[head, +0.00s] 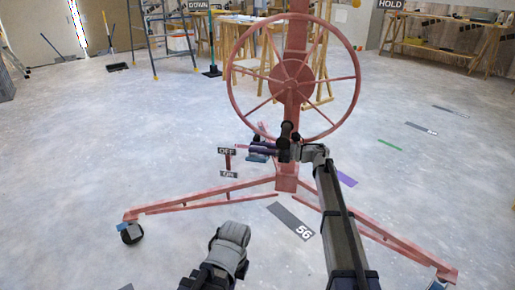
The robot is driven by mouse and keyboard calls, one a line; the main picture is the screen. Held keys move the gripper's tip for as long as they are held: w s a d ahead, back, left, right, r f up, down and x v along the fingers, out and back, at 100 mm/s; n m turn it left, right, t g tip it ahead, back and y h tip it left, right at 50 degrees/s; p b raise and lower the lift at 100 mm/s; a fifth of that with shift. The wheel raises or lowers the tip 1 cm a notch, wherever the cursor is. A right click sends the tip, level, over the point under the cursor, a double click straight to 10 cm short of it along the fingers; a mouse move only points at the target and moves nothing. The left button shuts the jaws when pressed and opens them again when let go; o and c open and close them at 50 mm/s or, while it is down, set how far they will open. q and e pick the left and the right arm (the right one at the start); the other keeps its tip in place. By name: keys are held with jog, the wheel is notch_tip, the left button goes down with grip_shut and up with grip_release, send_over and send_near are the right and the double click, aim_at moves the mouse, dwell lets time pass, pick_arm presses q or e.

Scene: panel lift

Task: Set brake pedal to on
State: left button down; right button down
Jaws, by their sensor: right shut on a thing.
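The panel lift (291,84) is a red frame with a large spoked handwheel, a mast and splayed legs. An OFF label (227,151) stands above an ON label (229,174), with a dark red strip between them, left of the mast. My right gripper (259,150) is just right of the labels, about level with OFF, reaching left in front of the mast. It is shut on a small part that looks like the brake pedal; the jaws and my wrist mostly hide it. My left gripper does not show; only a grey arm part is in view.
The lift's left leg ends in a caster (131,233); its right leg runs behind my right forearm. A dark floor mark with 56 (293,221) lies in front. A ladder (168,40) and workbenches (440,40) stand farther back.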

jog(key=shift+s+a+f+b, duration=0.1)
jog(key=shift+s+f+b, duration=0.25)
jog(key=shift+f+b, duration=0.45)
jog(key=c, duration=0.9)
grip_release()
jog(key=v, duration=0.7)
jog(key=shift+s+d, duration=0.15)
jog(key=shift+d, duration=0.3)
